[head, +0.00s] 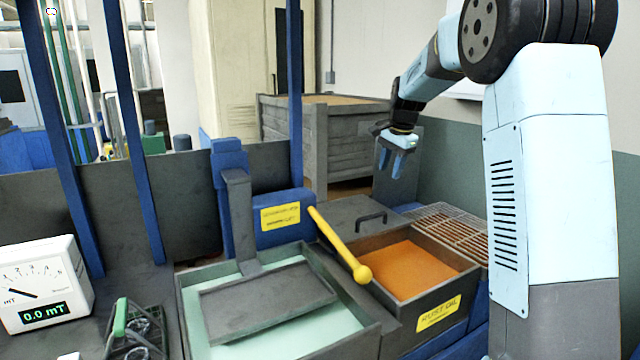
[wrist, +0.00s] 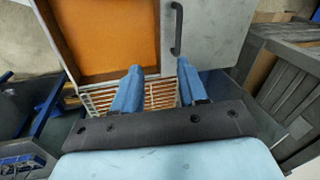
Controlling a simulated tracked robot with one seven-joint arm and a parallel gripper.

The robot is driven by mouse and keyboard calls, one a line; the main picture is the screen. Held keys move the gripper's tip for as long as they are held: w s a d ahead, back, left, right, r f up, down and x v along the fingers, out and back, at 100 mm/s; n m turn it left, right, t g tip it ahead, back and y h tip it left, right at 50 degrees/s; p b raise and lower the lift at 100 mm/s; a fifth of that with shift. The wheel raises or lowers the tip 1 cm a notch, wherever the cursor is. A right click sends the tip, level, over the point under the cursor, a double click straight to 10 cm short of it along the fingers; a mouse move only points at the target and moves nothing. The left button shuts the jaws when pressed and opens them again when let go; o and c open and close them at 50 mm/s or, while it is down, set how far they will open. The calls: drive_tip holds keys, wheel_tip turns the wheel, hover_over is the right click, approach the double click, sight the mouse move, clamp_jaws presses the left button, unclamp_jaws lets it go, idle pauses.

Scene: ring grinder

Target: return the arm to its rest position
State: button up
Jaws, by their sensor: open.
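My arm reaches in from the right in the head view, light blue with dark joints. My gripper (head: 397,166) hangs from it with blue fingers pointing down, above the back of the machine near the grey lid and the wire rack. In the wrist view my gripper (wrist: 158,88) shows two blue fingers spread apart with nothing between them. Beneath the fingers is the wire rack (wrist: 160,97). The fingers appear to be above it and not touching.
The tank of orange fluid (head: 408,268) has a yellow label. A grey lid (head: 350,213) with a black handle lies behind it. A yellow lever (head: 340,245) slants beside the pale green tank (head: 203,325). A meter (head: 42,285) reads 0.0 mT. A wooden crate (head: 345,140) stands behind.

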drive_tip(key=s+r+n+t, duration=0.1)
drive_tip(key=s+r+n, duration=0.25)
drive_tip(key=s, duration=1.25)
drive_tip(key=s+r+n+t, duration=0.15)
drive_tip(key=s+n, duration=0.25)
drive_tip(key=s, duration=1.2)
drive_tip(key=s+f+n+h, duration=0.1)
drive_tip(key=s+f+n, duration=0.2)
drive_tip(key=s, duration=0.8)
drive_tip(key=shift+d+f, duration=0.35)
drive_tip(key=shift+f, duration=0.4)
drive_tip(key=shift+d+t, duration=0.1)
drive_tip(key=shift+t, duration=0.15)
